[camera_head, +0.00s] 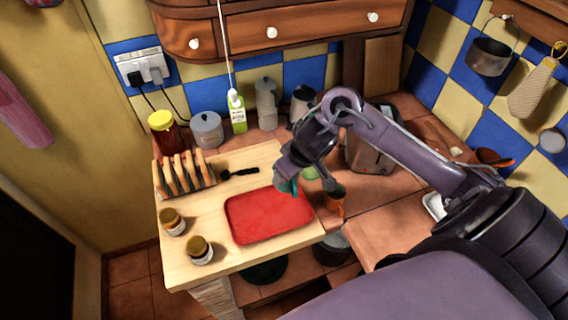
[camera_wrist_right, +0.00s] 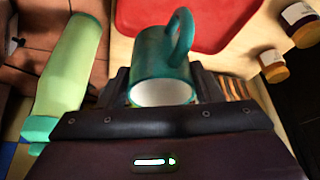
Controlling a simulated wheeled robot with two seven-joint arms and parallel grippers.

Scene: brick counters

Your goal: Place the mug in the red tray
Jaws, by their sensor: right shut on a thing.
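The mug (camera_wrist_right: 150,62) is teal with a pale inside and sits between the fingers of my right gripper (camera_wrist_right: 163,88) in the right wrist view. Its handle points toward the red tray. In the head view only a small teal part of the mug (camera_head: 288,187) shows below my right gripper (camera_head: 296,176), beside the tray's upper right corner. The red tray (camera_head: 268,215) lies flat and empty on the light wooden board; part of it shows in the wrist view (camera_wrist_right: 222,22). My left gripper is in neither view.
A green bottle (camera_wrist_right: 75,65) is close beside my right gripper. A toaster (camera_head: 370,152) stands behind my right arm.

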